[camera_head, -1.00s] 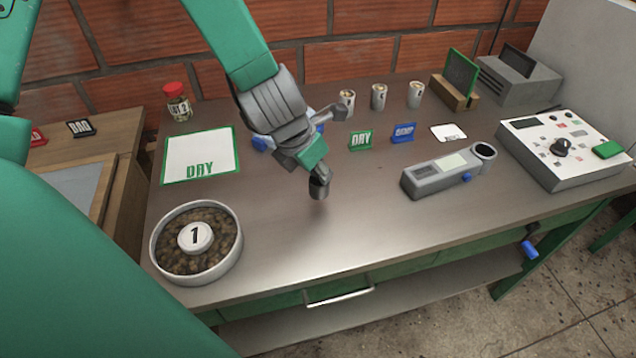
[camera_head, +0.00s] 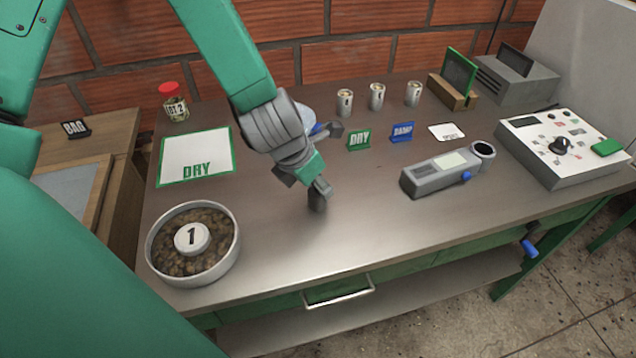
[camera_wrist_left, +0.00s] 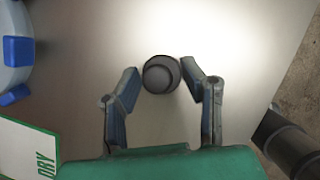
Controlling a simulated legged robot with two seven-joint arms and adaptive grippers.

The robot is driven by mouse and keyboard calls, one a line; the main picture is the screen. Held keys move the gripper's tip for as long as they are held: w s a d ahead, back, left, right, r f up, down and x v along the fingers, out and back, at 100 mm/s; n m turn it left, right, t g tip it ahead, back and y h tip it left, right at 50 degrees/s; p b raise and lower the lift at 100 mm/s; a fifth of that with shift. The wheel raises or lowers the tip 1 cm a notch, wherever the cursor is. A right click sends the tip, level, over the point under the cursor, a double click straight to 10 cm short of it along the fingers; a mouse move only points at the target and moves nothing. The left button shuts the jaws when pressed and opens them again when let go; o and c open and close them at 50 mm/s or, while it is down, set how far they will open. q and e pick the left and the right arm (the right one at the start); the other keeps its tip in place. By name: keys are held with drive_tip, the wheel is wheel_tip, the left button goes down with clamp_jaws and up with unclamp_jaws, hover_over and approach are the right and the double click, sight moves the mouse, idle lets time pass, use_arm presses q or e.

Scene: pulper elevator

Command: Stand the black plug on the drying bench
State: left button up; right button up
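The black plug (camera_head: 317,203) is a short dark cylinder on the bare metal bench top (camera_head: 370,240), right below my left gripper (camera_head: 316,186). It looks upright. In the left wrist view the plug (camera_wrist_left: 161,75) shows its round end between the two fingertips. My left gripper (camera_wrist_left: 159,68) has its fingers apart on both sides of the plug, with a thin gap at the left; contact at the right finger is hard to tell. My right gripper is not in view.
A grey meter (camera_head: 447,172) lies to the right. A blue-white object is partly hidden by my arm.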

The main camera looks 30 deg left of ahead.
use_arm(q)
drive_tip(key=shift+r, duration=0.35)
drive_tip(key=p+v, duration=0.3)
drive_tip(key=v, duration=0.8)
drive_tip(key=shift+s+r, duration=0.25)
drive_tip(key=shift+r, duration=0.1)
